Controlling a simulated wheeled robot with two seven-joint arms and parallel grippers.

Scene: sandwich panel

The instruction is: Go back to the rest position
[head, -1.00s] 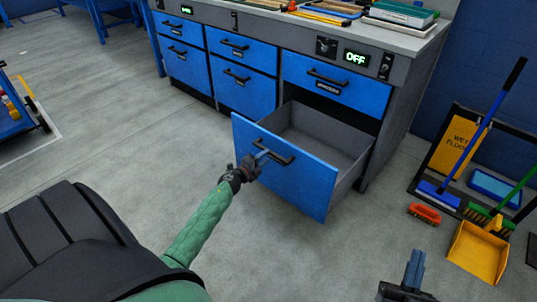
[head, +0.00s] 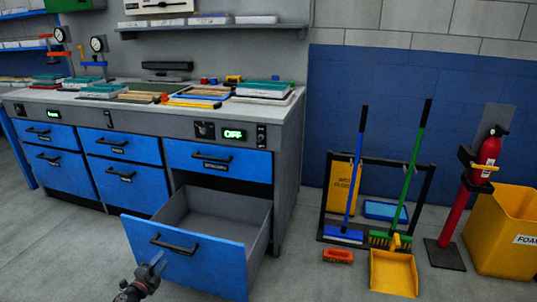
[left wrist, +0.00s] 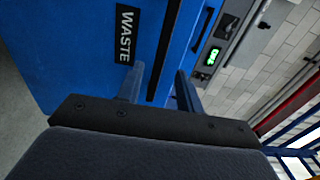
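My left gripper (head: 155,265) is low in the head view, in front of the left part of the pulled-out blue drawer (head: 205,268). Its fingertips are just below the left end of the black handle (head: 175,244) and look clear of it. My right gripper is out of view.
The workbench (head: 150,117) carries panels and boards and has several closed drawers. Right of it stand a broom rack (head: 428,190), an orange brush (head: 338,255), a yellow dustpan (head: 393,272), a fire extinguisher (head: 487,158) and a yellow bin (head: 505,235). Some floor before the dustpan is bare.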

